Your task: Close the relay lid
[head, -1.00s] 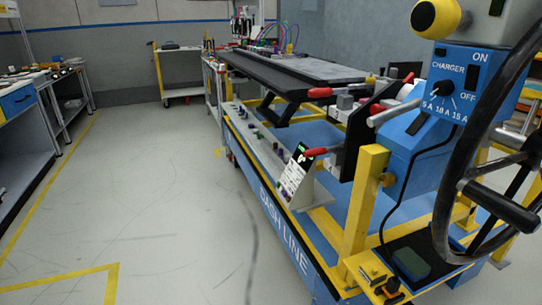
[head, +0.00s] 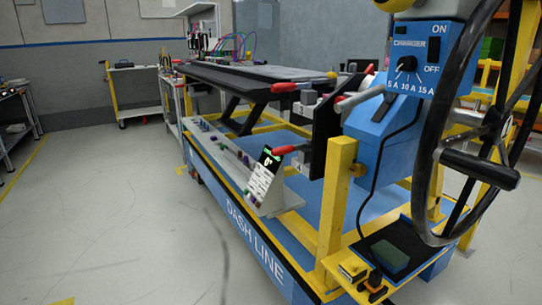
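No part that I can clearly make out as the relay lid shows. The blue "DASH LINE" dashboard stand (head: 253,238) fills the middle and right. Low at its near right end lies a black plate (head: 417,235) with a dark green block (head: 391,255) on it; I cannot tell whether this is the relay or its lid. A small yellow-and-black part (head: 352,271) sits just left of it. A blue charger box (head: 400,70) stands above, with a black cable running down. Neither of my grippers is in view.
A large black steering wheel (head: 422,150) with a handle juts out at the right. Red-handled clamps (head: 292,149) and a sloped control panel (head: 225,160) line the stand's left side. A yellow cart (head: 135,92) stands at the back. The floor (head: 110,200) at left is open.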

